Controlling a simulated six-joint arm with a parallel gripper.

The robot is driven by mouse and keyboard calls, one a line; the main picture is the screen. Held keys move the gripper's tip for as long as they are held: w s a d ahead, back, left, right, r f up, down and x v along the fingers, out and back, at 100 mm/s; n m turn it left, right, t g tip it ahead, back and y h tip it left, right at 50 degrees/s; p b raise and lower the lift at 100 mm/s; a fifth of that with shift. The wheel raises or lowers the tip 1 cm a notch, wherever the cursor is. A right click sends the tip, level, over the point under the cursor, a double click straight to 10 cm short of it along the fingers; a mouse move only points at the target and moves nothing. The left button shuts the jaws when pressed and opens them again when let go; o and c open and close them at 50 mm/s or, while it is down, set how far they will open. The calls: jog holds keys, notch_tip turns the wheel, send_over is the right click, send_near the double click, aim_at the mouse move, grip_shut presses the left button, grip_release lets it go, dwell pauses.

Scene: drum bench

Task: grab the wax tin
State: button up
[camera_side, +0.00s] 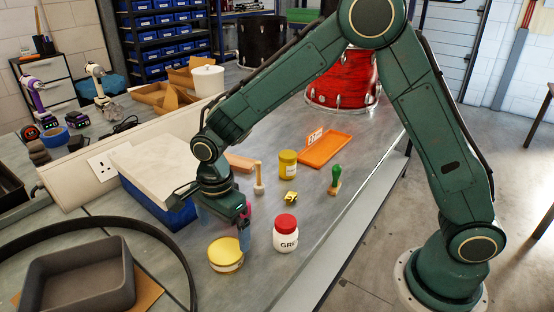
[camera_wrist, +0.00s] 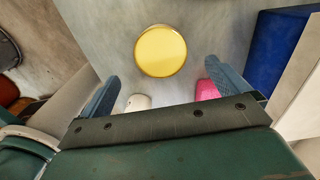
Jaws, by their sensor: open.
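The wax tin, which I take to be the round tin with the yellow lid (camera_side: 226,252), stands upright on the grey bench in the side view. In the wrist view its yellow lid (camera_wrist: 160,50) is whole and lies just beyond my fingertips. My gripper (camera_side: 242,228) hangs over the bench close to the tin, pointing down. In the wrist view my gripper (camera_wrist: 162,72) has its two blue-grey fingers wide apart with nothing held. In the side view one finger shows near the lid's right edge; the gap between finger and tin is hard to judge.
A white jar with a red lid (camera_side: 286,233) stands right of the tin. A pink object (camera_wrist: 207,90) is near one finger. A blue box (camera_side: 160,205) is behind left, and a black hoop (camera_side: 170,240) lies left. A yellow jar (camera_side: 287,165) and an orange tray (camera_side: 326,150) stand farther back.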

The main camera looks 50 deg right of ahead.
aim_at(225, 250)
jog(key=shift+f, duration=1.15)
jog(key=shift+f, duration=0.1)
jog(key=shift+f, duration=2.55)
jog(key=shift+r, duration=0.1)
jog(key=c, duration=1.3)
jog(key=shift+w+r, duration=0.1)
notch_tip(225, 250, up, 20)
